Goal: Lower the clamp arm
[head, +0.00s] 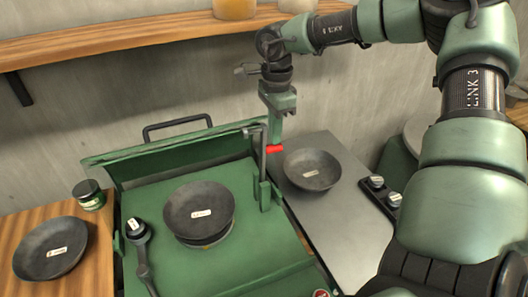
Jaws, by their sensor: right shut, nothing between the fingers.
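The green machine (225,272) stands in the middle with a dark bowl (200,208) on its round base. The clamp arm (263,165) appears to be the slim upright piece at the machine's right side, with a red tip (274,149) at its upper end. It stands raised, to the right of the bowl on the machine. My right gripper (276,136) points down right above the red tip, shut and empty. I cannot tell whether it touches the tip. My left gripper is out of view.
Another dark bowl (312,169) sits on the grey plate at right, by two knobs (385,190). A third bowl (49,248) and a small jar (89,194) stand on the wood at left. A dark lever (141,245) lies beside the middle bowl. A shelf (130,40) runs behind.

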